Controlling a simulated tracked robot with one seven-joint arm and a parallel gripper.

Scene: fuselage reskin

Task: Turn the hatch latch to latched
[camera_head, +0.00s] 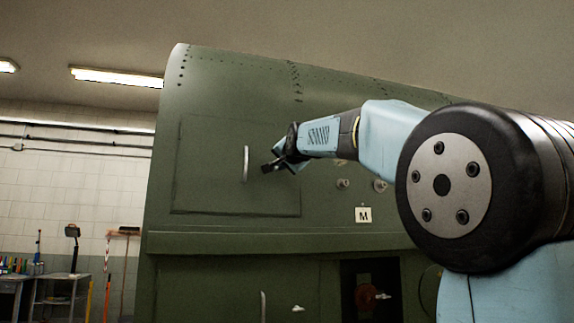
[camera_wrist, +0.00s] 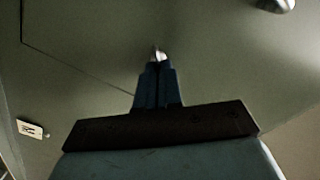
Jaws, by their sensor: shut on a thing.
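The upper hatch (camera_head: 215,150) is a rectangular panel outlined on the green fuselage skin, lying flush as far as I can see. It carries a pale vertical handle (camera_head: 246,163). My gripper (camera_head: 272,167) is at the hatch's right side, just right of the handle. In the wrist view its dark blue fingers (camera_wrist: 158,68) are closed together on a small silver piece, which looks like the hatch latch (camera_wrist: 157,53). Only the tip of this piece shows beyond the fingers. Its turned angle cannot be told, and in the head view my gripper hides it.
Two round metal fittings (camera_head: 343,184) (camera_head: 380,186) and a white "M" placard (camera_head: 363,215) are right of the hatch. Below are another handle (camera_head: 263,305), a small light fitting (camera_head: 298,309) and a dark opening with a red disc (camera_head: 368,297). A shelf cart (camera_head: 58,290) stands far left.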

